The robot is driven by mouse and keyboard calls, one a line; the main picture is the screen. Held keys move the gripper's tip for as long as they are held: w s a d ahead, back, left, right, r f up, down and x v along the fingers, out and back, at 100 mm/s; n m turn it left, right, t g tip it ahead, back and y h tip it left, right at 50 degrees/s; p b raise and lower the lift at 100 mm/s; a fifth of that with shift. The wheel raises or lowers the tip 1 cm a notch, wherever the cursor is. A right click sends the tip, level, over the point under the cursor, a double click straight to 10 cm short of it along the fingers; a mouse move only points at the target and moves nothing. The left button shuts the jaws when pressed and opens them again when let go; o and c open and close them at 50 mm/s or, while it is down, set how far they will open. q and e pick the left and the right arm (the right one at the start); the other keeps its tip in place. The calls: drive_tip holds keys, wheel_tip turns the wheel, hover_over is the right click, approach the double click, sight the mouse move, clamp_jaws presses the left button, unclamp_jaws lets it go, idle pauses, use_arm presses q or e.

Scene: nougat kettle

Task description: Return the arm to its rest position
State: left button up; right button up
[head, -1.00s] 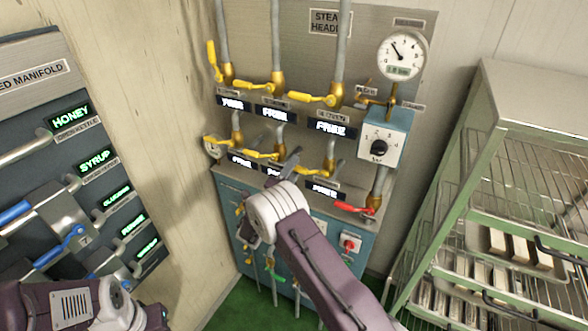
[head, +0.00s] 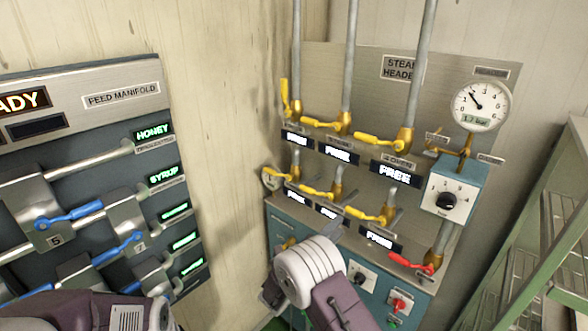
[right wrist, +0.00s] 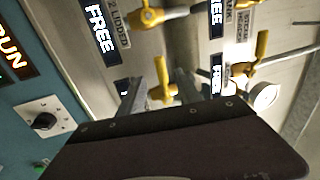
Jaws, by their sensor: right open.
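My right arm (head: 345,305) comes up from the bottom of the head view, in front of the steam header panel (head: 455,72). Its white wrist hides most of the right gripper (head: 334,230); a grey finger shows above it. In the right wrist view the right gripper (right wrist: 158,92) is open, with its two grey fingers apart and nothing seen held. Behind them is a yellow valve handle (right wrist: 162,80); whether they touch it I cannot tell. My left arm (head: 85,312) shows at the bottom left; its gripper is out of view.
Yellow valve levers (head: 378,140) and a red lever (head: 412,263) stick out from the header. A pressure gauge (head: 480,105) and a dial box (head: 452,192) stand at its right. The feed manifold (head: 75,140) with blue levers is at left, a wire rack (head: 530,245) at right.

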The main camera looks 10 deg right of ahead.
drive_tip(key=s+d+r+m+g+h, duration=0.3)
drive_tip(key=d+r+m+g, duration=0.1)
drive_tip(key=d+r, duration=0.4)
drive_tip(key=s+d+f+m+g+y, duration=0.2)
drive_tip(key=s+d+m+g+y, duration=0.1)
drive_tip(key=s+d+m+g, duration=0.75)
drive_tip(key=s+a+f+m+y, duration=0.3)
drive_tip(key=s+f+m+y, duration=0.15)
drive_tip(key=s, duration=0.25)
drive_tip(key=s+a+f+m+y, duration=0.3)
drive_tip(key=s+f+m, duration=0.15)
drive_tip(key=s, duration=0.25)
drive_tip(key=a+f+m+t+y, duration=0.1)
drive_tip(key=a+f+m+y, duration=0.2)
drive_tip(key=a+m, duration=0.4)
drive_tip(key=a+f+m+t+y, duration=0.1)
drive_tip(key=a+f+m+y, duration=0.3)
drive_tip(key=a+m, duration=0.4)
drive_tip(key=w+m+y, duration=0.1)
drive_tip(key=m, duration=0.5)
drive_tip(key=shift+a+t, duration=0.15)
drive_tip(key=shift+t, duration=0.2)
